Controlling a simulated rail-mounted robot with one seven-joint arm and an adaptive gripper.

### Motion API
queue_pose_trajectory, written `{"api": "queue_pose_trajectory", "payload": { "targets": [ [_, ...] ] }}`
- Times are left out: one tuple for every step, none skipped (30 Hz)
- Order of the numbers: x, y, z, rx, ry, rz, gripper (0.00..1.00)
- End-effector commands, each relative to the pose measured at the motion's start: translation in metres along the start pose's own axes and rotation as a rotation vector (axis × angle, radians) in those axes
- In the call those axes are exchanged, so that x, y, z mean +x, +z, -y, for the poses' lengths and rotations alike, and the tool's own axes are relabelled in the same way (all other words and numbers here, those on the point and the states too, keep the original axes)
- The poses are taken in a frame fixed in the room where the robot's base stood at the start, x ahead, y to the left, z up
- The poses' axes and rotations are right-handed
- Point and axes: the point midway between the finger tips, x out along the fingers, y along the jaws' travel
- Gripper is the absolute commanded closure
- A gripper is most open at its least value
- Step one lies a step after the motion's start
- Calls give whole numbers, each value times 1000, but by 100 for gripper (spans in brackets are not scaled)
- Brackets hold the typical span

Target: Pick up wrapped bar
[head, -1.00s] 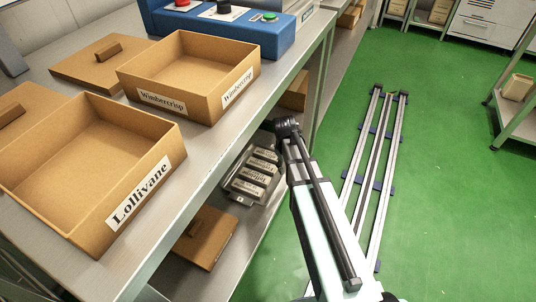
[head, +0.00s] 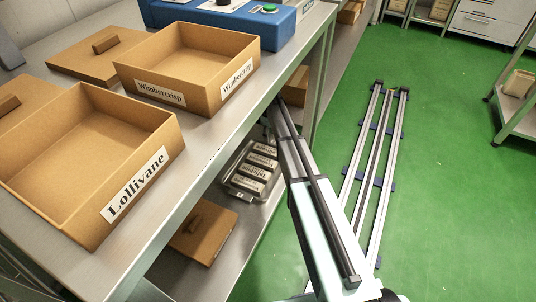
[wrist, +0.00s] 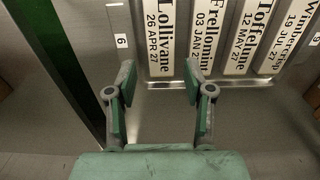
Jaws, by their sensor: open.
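Several wrapped bars with white labels lie side by side in a metal tray (head: 236,192) on the lower shelf. In the wrist view their labels read Lollivane (wrist: 160,38), Frellomint (wrist: 202,35), Toffelune (wrist: 249,35) and Wimbercrisp (wrist: 288,38), each with a date. My gripper (wrist: 157,84) is open and empty in the wrist view. Its fingertips are near the tray's front edge, with the Lollivane bar ahead between them. No contact with a bar is visible. In the head view the worktop hides most of my gripper.
On the worktop stand open boxes labelled Lollivane (head: 137,186) and Wimbercrisp (head: 160,93), with lids beside them. A blue control box (head: 230,22) is behind. The worktop edge overhangs the lower shelf. Green floor is right.

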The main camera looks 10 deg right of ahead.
Motion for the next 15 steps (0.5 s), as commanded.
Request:
{"api": "queue_pose_trajectory", "payload": {
  "targets": [
    [15,0,0,0,-2,1,48],
    [20,0,0,0,-1,1,48],
    [27,0,0,1,-1,1,48],
    [32,0,0,1,0,1,48],
    [36,0,0,1,0,1,48],
    [41,0,0,1,-1,1,48],
    [44,0,0,1,-1,1,48],
    [46,0,0,1,-1,1,48],
    [49,0,0,1,0,1,48],
    [50,0,0,1,0,1,48],
    [51,0,0,1,0,0,48],
    [52,0,0,1,0,0,48],
    [53,0,0,1,0,0,48],
    [54,0,0,1,0,0,48],
    [56,-1,0,1,0,0,48]
  ]
}}
